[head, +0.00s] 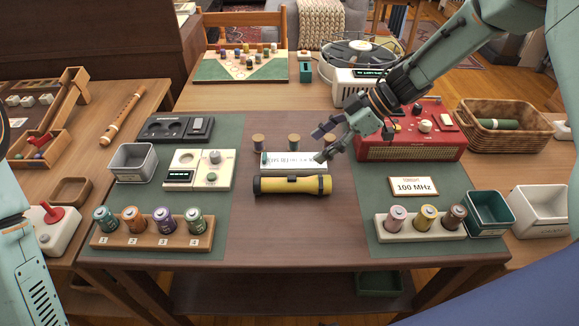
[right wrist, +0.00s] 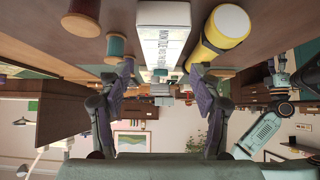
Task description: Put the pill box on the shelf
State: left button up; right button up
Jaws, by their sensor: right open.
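The pill box (head: 293,162) is a long white box with day names in dark print, lying in the middle of the table between several spools and a yellow flashlight. My right gripper (head: 322,145) is open at its right end, its fingers pointing left. In the right wrist view the pill box (right wrist: 163,30) lies ahead, in line with the gap between the open fingers (right wrist: 162,75); contact cannot be told. A dark lower shelf (head: 285,290) shows under the table's front edge. My left arm shows at the left edge; its hand is outside the head view and small in the right wrist view.
The flashlight (head: 291,186) lies close in front of the pill box, and thread spools (head: 258,142) stand just behind it. A red radio (head: 412,140) stands to the right, near my right arm. A green tray (head: 378,284) is on the lower shelf. The front middle of the table is clear.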

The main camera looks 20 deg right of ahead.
aim_at(299, 160)
jog(key=shift+f, duration=0.3)
jog(key=b+x, duration=0.3)
jog(key=x, duration=0.3)
jog(key=shift+s+a+r, duration=0.1)
jog(key=shift+s+a, duration=0.05)
jog(key=shift+a, duration=0.1)
jog(key=shift+a+f+b, duration=0.25)
jog(key=shift+a+b, duration=0.05)
jog(key=shift+b, duration=0.05)
jog(key=shift+w+a, duration=0.1)
jog(key=shift+w, duration=0.15)
jog(key=shift+c, duration=0.3)
jog(key=shift+s, duration=0.1)
jog(key=c, duration=0.9)
